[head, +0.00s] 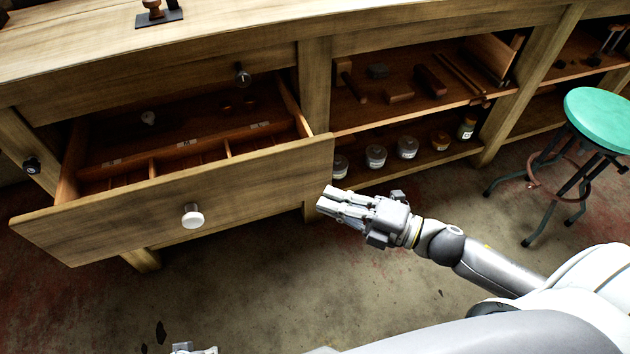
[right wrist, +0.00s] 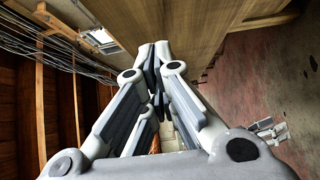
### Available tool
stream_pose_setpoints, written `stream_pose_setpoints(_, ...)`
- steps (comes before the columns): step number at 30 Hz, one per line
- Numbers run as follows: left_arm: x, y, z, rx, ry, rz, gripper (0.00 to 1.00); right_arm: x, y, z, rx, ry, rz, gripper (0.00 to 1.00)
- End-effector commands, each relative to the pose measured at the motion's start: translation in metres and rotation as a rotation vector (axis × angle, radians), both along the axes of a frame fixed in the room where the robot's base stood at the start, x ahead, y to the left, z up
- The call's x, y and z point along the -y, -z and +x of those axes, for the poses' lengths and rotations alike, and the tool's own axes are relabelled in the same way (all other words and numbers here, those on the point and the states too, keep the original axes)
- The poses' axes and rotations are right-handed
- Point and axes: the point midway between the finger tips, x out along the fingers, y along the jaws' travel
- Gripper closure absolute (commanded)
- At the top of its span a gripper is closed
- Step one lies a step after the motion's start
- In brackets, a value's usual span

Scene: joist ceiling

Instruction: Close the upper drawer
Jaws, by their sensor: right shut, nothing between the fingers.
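A wooden drawer (head: 110,228) stands pulled far out of the workbench, its front carrying a white knob (head: 192,216). Its inside shows thin dividers and a small pale item. Above its opening, a narrow wooden front with a dark knob (head: 242,75) sits flush in the bench. My right gripper (head: 328,202) is shut and empty, just right of the pulled-out drawer's front right end. In the right wrist view, my right gripper (right wrist: 155,62) has its fingers together, with a wooden panel (right wrist: 200,30) beyond. Only a sliver of my left gripper (head: 192,348) shows at the bottom edge.
Right of the drawer, open shelves (head: 410,108) hold wooden blocks and tools, with several jars (head: 376,156) on the lower shelf. A green stool (head: 598,118) stands at the far right. The concrete floor (head: 270,285) before the drawer is clear.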

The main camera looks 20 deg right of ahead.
Motion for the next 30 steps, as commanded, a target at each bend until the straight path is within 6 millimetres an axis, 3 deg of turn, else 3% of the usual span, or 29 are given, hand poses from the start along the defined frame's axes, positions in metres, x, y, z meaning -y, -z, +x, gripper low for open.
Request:
stream_pose_setpoints(5, 0.000, -0.003, 0.001, 0.003, 0.000, -0.001, 0.49, -0.019, -0.001, 0.020, 0.005, -0.001, 0.001, 1.00)
stream_pose_setpoints(15, 0.001, -0.015, 0.006, 0.015, -0.001, -0.003, 0.49, -0.018, 0.000, 0.053, 0.000, 0.001, 0.000, 1.00)
stream_pose_setpoints(30, 0.000, -0.014, -0.002, 0.002, -0.003, -0.001, 0.49, -0.017, 0.000, 0.058, -0.001, 0.001, 0.001, 1.00)
